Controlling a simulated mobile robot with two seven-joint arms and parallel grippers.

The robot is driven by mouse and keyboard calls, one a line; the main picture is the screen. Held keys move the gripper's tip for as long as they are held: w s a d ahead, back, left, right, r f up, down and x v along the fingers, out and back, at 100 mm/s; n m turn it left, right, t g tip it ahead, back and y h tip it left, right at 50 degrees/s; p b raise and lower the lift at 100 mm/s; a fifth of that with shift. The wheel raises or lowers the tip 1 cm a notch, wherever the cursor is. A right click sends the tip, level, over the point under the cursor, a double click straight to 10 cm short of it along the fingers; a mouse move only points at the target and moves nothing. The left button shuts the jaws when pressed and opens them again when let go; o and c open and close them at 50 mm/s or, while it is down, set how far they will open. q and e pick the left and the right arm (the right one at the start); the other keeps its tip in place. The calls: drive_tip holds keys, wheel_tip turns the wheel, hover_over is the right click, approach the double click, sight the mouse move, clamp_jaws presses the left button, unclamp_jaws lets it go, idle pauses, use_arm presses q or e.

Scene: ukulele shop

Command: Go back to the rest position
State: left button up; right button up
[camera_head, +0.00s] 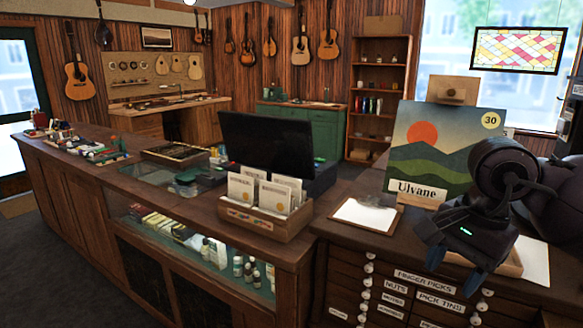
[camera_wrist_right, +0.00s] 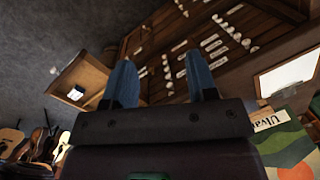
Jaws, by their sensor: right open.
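My right gripper (camera_head: 454,270) hangs over the front edge of the dark drawer cabinet (camera_head: 345,285) at the right of the head view. Its blue fingers point down and are apart, with nothing seen between them. The right wrist view also shows the two blue fingers (camera_wrist_right: 161,78) spread and empty, with the labelled drawer fronts beyond them. My right arm hides part of the cabinet top and a wooden tray (camera_head: 512,262) with a white sheet beside it. My left gripper is not in view.
A landscape record sleeve (camera_head: 433,140) stands behind the gripper, with a clipboard (camera_head: 366,214) to its left. A card box (camera_head: 265,218) and dark monitor (camera_head: 267,142) stand on the glass-fronted counter. Grey floor (camera_head: 50,265) is clear at left.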

drive_tip(key=w+a+r+m+y, duration=0.2)
drive_tip(key=a+r+m+y, duration=0.8)
drive_tip(key=a+y, duration=0.45)
drive_tip(key=w+d+m+t+y, duration=0.3)
drive_tip(key=w+m+t+y, duration=0.25)
drive_tip(key=m, duration=0.55)
drive_tip(key=w+d+f+m+t+h, duration=0.2)
drive_tip(key=d+f+m+t+h, duration=0.2)
drive_tip(key=f+m+t+h, duration=0.6)
drive_tip(key=w+d+f+m+t+h, duration=0.3)
drive_tip(key=d+f+m, duration=0.3)
drive_tip(key=m, duration=0.9)
drive_tip(key=s+d+f+m+g+h, duration=0.1)
drive_tip(key=s+f+m+h, duration=0.2)
drive_tip(key=f, duration=0.4)
drive_tip(key=s+d+f+m+g+h, duration=0.1)
drive_tip(key=s+d+f+m+h, duration=0.1)
drive_tip(key=f+m, duration=0.35)
drive_tip(key=s+d+f+m+g+h, duration=0.2)
drive_tip(key=s+f+m+g, duration=0.3)
drive_tip(key=s+f, duration=1.5)
drive_tip(key=shift+s+d+f+h, duration=0.15)
drive_tip(key=shift+d+f+h, duration=0.15)
drive_tip(key=shift+f+h, duration=0.5)
drive_tip(key=shift+r, duration=0.15)
drive_tip(key=shift+c, duration=0.9)
drive_tip(key=shift+d, duration=0.1)
